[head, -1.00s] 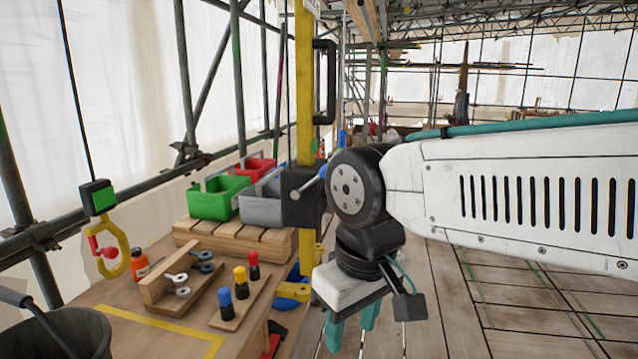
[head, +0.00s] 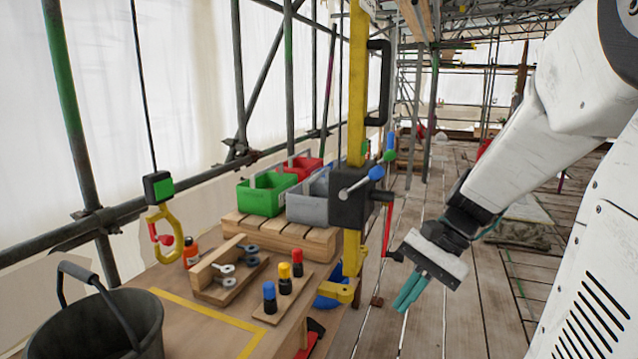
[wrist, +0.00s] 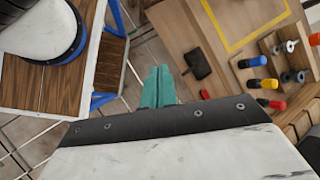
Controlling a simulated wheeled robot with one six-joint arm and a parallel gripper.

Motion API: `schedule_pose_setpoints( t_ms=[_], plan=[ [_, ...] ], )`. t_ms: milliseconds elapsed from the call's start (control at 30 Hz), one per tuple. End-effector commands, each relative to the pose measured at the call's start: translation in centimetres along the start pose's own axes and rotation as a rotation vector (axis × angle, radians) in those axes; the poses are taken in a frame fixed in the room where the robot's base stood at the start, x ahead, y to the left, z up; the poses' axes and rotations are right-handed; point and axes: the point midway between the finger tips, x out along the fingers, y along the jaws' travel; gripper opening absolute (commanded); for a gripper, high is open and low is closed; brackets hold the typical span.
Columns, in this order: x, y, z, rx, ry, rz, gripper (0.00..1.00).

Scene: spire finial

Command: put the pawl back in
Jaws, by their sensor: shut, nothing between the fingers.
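My gripper (head: 410,290) hangs over the deck planks, right of the yellow post, with its teal fingers together and empty; they also show in the wrist view (wrist: 158,87). Grey metal pieces with round eyes (head: 226,272) lie at a wooden rack (head: 217,270) on the bench; I cannot tell whether one is the pawl. A black box (head: 352,196) with a blue-knobbed lever (head: 362,181) is mounted on the yellow post (head: 357,90). A red crank handle (head: 387,225) hangs at its right. The box's inside is hidden. My gripper is apart from all these.
Blue, yellow and red-topped pegs (head: 284,280) stand on a board on the bench (head: 190,300). Green (head: 262,194), grey (head: 308,205) and red bins sit on a slatted crate. A black bucket (head: 110,325) stands front left. A dark block (wrist: 197,64) shows in the wrist view.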

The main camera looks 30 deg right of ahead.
Motion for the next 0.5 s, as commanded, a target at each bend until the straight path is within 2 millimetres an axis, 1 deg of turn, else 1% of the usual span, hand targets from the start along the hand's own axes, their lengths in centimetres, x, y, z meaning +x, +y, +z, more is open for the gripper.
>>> schedule_pose_setpoints(
  t_ms=[33,167,267,300,367,400,500],
  plan=[
    [-0.6,-0.3,-1.6,0.107,-0.043,-0.081,0.00],
    [-2.9,-1.6,-5.5,0.365,-0.160,-0.309,0.00],
    [-5.4,-2.3,-9.1,0.557,-0.263,-0.504,0.00],
    [-6.6,-2.5,-10.6,0.631,-0.311,-0.586,0.00],
    [-8.7,-2.7,-12.9,0.733,-0.386,-0.711,0.00],
    [-10.1,-2.7,-14.3,0.791,-0.439,-0.789,0.00],
    [-13.3,-3.4,-16.6,0.884,-0.559,-0.941,0.00]
  ],
)
